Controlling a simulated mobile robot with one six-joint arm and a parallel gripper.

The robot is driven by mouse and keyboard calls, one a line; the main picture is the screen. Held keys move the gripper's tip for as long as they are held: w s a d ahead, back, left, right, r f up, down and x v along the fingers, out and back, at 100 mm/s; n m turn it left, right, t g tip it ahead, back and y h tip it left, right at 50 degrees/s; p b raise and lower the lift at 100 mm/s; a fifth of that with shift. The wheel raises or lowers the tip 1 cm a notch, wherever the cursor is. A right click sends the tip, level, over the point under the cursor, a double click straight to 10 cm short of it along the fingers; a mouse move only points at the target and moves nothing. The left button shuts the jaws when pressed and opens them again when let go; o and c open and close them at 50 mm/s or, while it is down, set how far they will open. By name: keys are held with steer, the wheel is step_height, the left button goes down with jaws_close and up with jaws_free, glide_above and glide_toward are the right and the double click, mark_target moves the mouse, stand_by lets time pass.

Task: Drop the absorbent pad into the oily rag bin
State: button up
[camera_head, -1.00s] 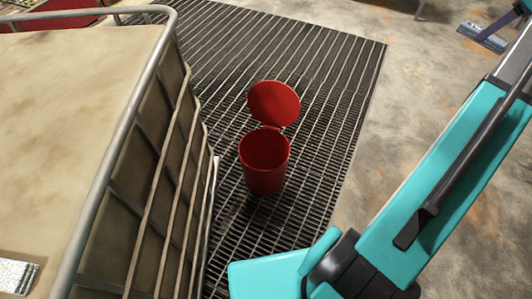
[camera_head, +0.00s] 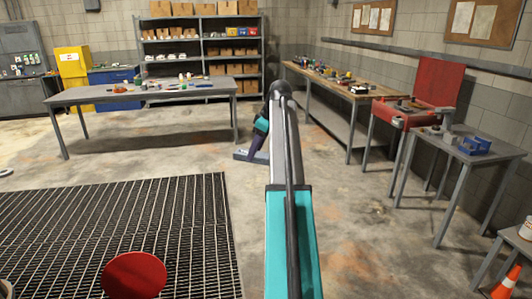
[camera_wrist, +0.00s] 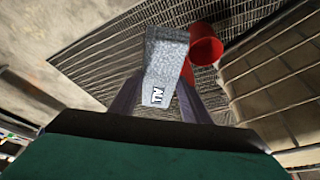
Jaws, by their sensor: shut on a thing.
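The absorbent pad is a flat, speckled grey piece with a black-and-white label. It fills the middle of the wrist view (camera_wrist: 166,62) and shows small in the head view (camera_head: 249,156). My gripper (camera_head: 257,148) is shut on it, with dark purple fingers on both sides in the wrist view (camera_wrist: 158,98). The oily rag bin is red. In the head view only its raised round lid (camera_head: 133,275) shows at the bottom edge; its mouth is out of frame. In the wrist view the bin (camera_wrist: 206,45) is beyond the pad, partly hidden by it.
The bin is on a dark floor grating (camera_head: 200,215). A caged tote (camera_wrist: 285,75) is beside the bin in the wrist view. A grey table (camera_head: 150,94) stands behind, and a workbench (camera_head: 345,92) and red cart (camera_head: 420,112) to the right. Open concrete floor lies between.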

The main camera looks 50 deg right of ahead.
steer(key=w+a+f+m+b, duration=0.1)
steer(key=w+a+f, duration=0.2)
steer(key=a, duration=0.6)
steer(key=w+a+f+m+h+b, duration=0.1)
steer(key=w+a+f, duration=0.15)
steer(key=a, duration=0.75)
steer(key=w+a+f, duration=0.3)
steer(key=a, duration=0.6)
steer(key=s+a+f+m+b, duration=0.1)
steer(key=a+f, duration=0.1)
steer(key=a, duration=1)
steer(key=s+a+f+m+b, duration=0.1)
steer(key=a+f, duration=0.2)
steer(key=a, duration=0.9)
steer(key=shift+a+f+h+b, duration=0.3)
steer(key=shift+f+h, duration=0.05)
steer(key=shift+h, duration=0.05)
steer(key=shift+s, duration=0.15)
